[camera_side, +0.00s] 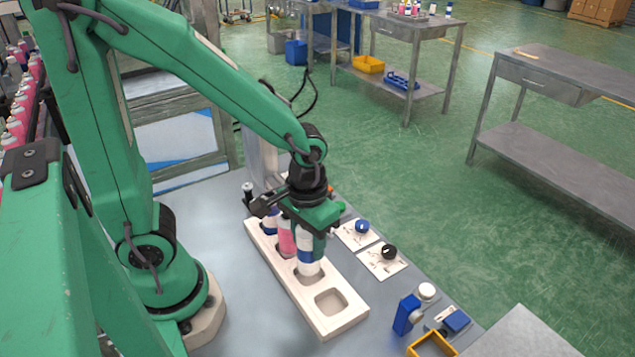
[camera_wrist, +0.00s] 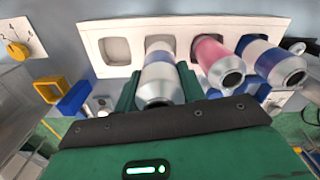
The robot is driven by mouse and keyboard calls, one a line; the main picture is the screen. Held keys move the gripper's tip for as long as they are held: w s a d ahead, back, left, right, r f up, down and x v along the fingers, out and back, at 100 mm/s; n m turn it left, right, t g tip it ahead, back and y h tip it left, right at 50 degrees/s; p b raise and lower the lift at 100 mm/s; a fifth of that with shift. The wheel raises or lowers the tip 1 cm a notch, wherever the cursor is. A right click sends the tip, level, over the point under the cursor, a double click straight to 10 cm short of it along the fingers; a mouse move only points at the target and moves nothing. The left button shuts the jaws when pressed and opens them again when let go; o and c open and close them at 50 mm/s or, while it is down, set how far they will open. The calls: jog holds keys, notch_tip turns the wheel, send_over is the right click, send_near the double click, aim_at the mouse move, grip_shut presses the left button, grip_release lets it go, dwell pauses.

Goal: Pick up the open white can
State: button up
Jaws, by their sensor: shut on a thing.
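The open white can (camera_side: 307,262), with blue bands, stands upright at the third socket of the pale tray (camera_side: 285,287). I cannot tell whether its base is inside the socket or just above it. My gripper (camera_side: 306,238) points down with its green fingers on either side of the can. In the wrist view, my gripper (camera_wrist: 158,88) is shut on the can (camera_wrist: 160,76), whose open metal neck faces the camera. Part of the can is hidden by my fingers in the side view.
A pink can (camera_side: 286,238) and a blue-and-white can (camera_side: 269,222) stand close beside it in the tray. The socket at the near end is empty. Two white plates with a blue knob (camera_side: 362,226) and a black knob (camera_side: 389,251) lie right of the tray. A yellow bin (camera_side: 432,345) stands nearer.

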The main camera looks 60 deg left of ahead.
jog(key=s+d+r, duration=0.6)
jog(key=s+d, duration=0.2)
jog(key=shift+d+r, duration=0.15)
jog(key=shift+r, duration=0.25)
dwell(0.7)
